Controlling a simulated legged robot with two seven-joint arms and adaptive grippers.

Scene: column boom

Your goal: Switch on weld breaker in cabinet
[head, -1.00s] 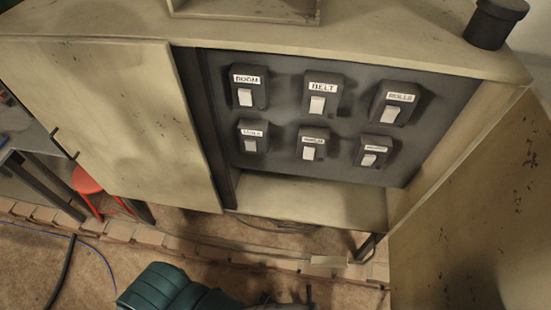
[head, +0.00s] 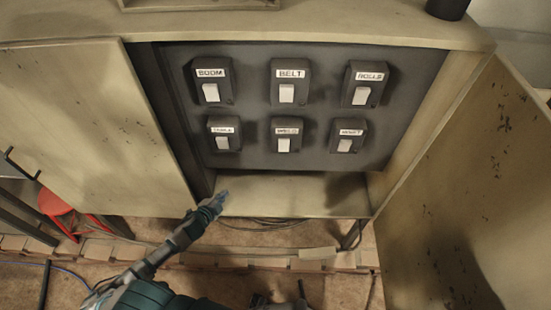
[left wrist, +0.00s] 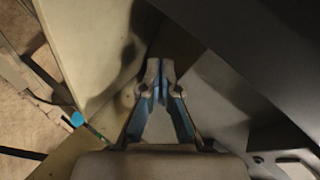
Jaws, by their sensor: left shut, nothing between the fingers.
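The open cabinet (head: 405,150) has a dark panel (head: 255,165) with two rows of grey breaker boxes with white rockers. The top row reads BOOM (head: 210,92), BELT (head: 287,92) and ROLLS (head: 361,95). The lower middle breaker (head: 284,145) has a small blurred label that looks like WELD; its rocker position is not clear. My left gripper (head: 221,197) is at the cabinet's lower left opening, below and left of that breaker, apart from it. In the left wrist view its fingertips (left wrist: 160,66) meet, with nothing between them. My right gripper is not in view.
The left door (head: 95,130) covers the cabinet's left side. The right door (head: 450,200) stands open. The pale lower shelf (head: 300,196) is bare. A red stool (head: 55,203) stands at the left. Cables hang below the cabinet.

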